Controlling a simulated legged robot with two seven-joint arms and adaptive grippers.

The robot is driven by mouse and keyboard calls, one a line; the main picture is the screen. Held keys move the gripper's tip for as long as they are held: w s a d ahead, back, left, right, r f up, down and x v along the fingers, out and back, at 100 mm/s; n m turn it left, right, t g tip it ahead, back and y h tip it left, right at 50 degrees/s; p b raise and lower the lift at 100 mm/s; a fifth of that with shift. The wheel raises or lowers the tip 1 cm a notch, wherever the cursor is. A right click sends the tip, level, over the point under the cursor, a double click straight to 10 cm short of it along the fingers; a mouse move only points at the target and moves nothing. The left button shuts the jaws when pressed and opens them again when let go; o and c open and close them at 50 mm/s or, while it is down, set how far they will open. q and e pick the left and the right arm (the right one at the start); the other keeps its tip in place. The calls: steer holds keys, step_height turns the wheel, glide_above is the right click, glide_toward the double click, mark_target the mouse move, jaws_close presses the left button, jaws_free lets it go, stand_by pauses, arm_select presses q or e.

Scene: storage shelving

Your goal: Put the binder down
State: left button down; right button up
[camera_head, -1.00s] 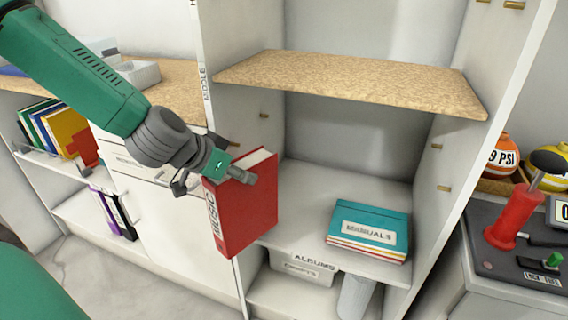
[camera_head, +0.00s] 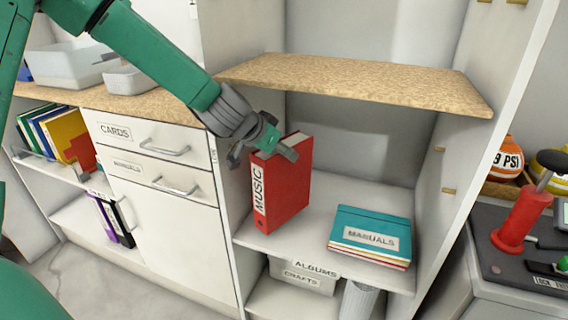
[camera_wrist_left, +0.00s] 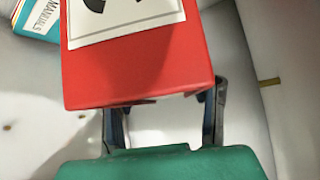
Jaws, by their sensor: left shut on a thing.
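The red binder (camera_head: 283,187) has a white spine label reading MUSIC. It is upright in the head view, over the left part of the middle shelf (camera_head: 330,190), left of the stacked manuals. Its lower edge appears at or just above the shelf board; I cannot tell whether it touches. My left gripper (camera_head: 271,150) is shut on the binder's top edge. In the left wrist view the binder (camera_wrist_left: 140,75) fills the upper middle, with the gripper's fingers (camera_wrist_left: 163,120) on both sides of its near end. My right gripper is not in view.
A stack of teal MANUALS books (camera_head: 371,234) lies to the right on the same shelf. A cork-topped board (camera_head: 350,83) is above. Bins labelled ALBUMS and CRAFTS (camera_head: 303,275) sit below. A drawer cabinet (camera_head: 160,200) stands left. The shelf is clear behind the manuals.

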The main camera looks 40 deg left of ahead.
mark_target(283, 182)
arm_select(q)
steer(key=shift+w+f+b, duration=0.15)
steer(key=shift+f+b, duration=0.4)
steer(key=shift+f, duration=0.35)
steer(key=shift+w+f+b, duration=0.15)
steer(key=shift+f+b, duration=0.4)
steer(key=shift+f, duration=0.35)
steer(key=shift+r, duration=0.1)
steer(key=c, duration=0.8)
jaws_free()
steer(key=shift+c, duration=0.2)
steer(key=shift+s, duration=0.1)
